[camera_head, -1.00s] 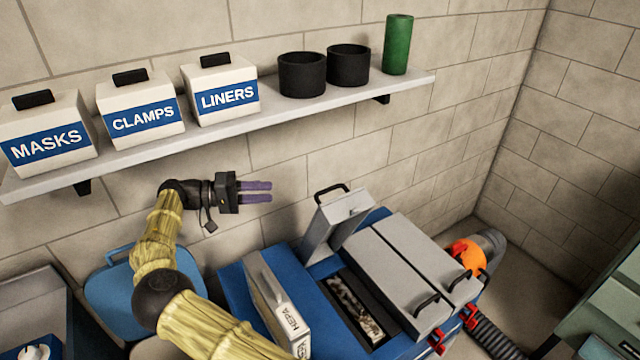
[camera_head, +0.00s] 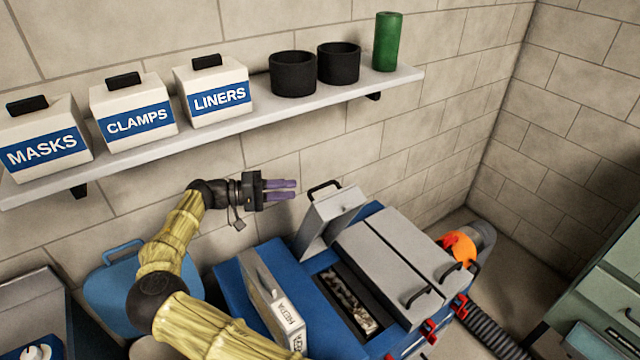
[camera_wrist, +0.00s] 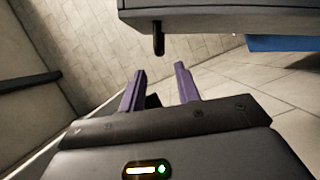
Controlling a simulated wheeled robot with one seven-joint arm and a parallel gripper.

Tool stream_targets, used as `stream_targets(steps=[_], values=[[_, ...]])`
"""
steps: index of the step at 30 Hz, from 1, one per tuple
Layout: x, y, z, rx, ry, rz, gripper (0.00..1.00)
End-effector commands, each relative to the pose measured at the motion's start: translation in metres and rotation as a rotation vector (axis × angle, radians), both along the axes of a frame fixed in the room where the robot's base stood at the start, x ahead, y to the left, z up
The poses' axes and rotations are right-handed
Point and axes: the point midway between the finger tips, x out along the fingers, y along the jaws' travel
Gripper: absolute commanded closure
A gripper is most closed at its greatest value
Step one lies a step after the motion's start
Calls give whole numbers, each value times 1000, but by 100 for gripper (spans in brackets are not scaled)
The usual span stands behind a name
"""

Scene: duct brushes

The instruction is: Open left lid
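A blue unit (camera_head: 236,293) has grey lids on top. Its left lid (camera_head: 328,222) stands raised and steeply tilted, with a black handle (camera_head: 324,187) at its upper edge. An open bay (camera_head: 350,300) with mottled contents shows in front of it. The other two grey lids (camera_head: 395,262) lie flat to the right. My gripper (camera_head: 296,190) is left of the raised lid's handle, with its purple fingers apart and empty. In the wrist view my gripper (camera_wrist: 160,72) is open, and a grey panel (camera_wrist: 225,22) with a dark handle (camera_wrist: 158,40) is ahead of it.
A filter box marked HEPA (camera_head: 275,300) stands on the unit's left part. A wall shelf (camera_head: 250,118) with labelled boxes, black cups and a green cylinder (camera_head: 387,42) is above. A ribbed hose (camera_head: 490,325) and an orange part (camera_head: 459,248) are at the right.

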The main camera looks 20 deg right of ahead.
Motion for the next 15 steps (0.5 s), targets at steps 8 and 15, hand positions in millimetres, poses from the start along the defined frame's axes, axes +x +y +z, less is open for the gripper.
stream_targets(steps=[8,15], values=[[-11,-50,-2,-1,2,-5,67],[-15,-75,-5,0,0,10,67]])
